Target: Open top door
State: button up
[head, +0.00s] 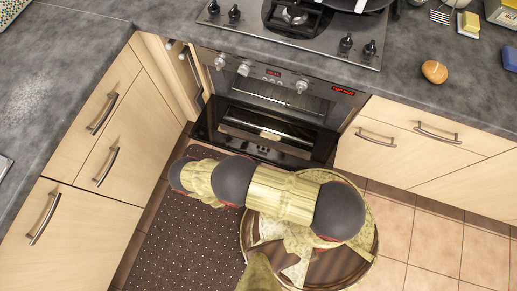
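The built-in oven stands at the upper middle of the head view. Its control panel (272,77) has knobs and red displays. Below the panel is a dark recess or window (285,98) with a metal bar across it. Under that, a black glossy door panel (225,113) with a glass window seems to stick out from the oven front; I cannot tell how far it is open. My arm stretches to the left in front of the oven, over the dotted mat. Its far visible end has a red ring. My gripper's fingers do not show; they are hidden or out of sight.
Light wood cabinets with handles flank the oven, at left (88,223) and right (380,155). A narrow cabinet front (170,80) adjoins the oven's left side. A dark dotted mat (185,235) covers the floor. Tiled floor (435,240) is clear at right. A hob (300,35) sits above.

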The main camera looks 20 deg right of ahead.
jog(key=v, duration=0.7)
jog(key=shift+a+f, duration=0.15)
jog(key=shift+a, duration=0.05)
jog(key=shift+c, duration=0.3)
